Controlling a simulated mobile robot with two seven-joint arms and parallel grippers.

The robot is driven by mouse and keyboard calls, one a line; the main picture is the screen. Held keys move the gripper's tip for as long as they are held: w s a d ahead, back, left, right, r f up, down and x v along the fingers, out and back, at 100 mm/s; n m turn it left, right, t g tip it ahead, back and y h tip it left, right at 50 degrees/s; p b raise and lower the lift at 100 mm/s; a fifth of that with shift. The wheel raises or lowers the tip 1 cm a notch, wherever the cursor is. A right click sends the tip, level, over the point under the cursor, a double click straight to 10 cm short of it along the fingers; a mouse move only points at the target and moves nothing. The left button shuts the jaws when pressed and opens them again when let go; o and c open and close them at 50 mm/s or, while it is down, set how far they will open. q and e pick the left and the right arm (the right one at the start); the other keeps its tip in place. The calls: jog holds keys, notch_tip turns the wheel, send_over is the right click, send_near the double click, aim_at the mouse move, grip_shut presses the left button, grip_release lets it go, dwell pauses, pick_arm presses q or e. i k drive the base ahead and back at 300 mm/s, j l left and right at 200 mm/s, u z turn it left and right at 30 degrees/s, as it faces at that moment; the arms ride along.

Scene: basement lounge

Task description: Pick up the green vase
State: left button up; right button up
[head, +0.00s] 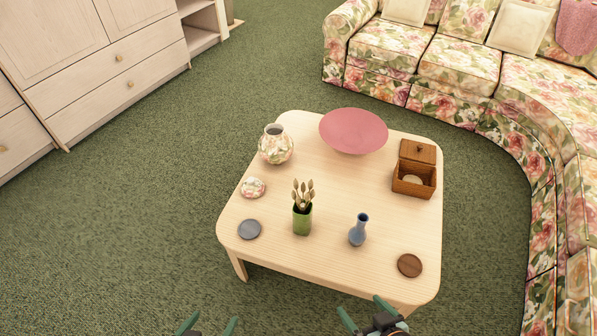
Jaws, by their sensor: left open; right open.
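The green vase (302,221) stands upright near the middle front of the light wooden coffee table (334,184). Several pale dried buds on stems stick up out of it. My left gripper (208,325) is at the bottom edge of the head view, open and empty, short of the table and to the left of the vase. My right gripper (362,312) is open and empty at the table's front edge, below and to the right of the vase. Both grippers are apart from the vase. Most of both arms is out of view.
A blue bottle vase (357,232) stands right of the green vase. A blue-grey coaster (249,229), floral dish (253,188), floral pot (275,147), pink bowl (353,130), wooden box (414,174) and brown coaster (409,265) surround it. A floral sofa (451,62) stands behind and right.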

aim_at(301, 223)
jog(key=z, duration=0.4)
jog(key=i+j+z, duration=0.15)
jog(key=j+z, duration=0.75)
jog(key=j, duration=0.35)
jog(key=i+j+z, duration=0.1)
jog(key=j, duration=1.3)
jog(key=i+z, duration=0.05)
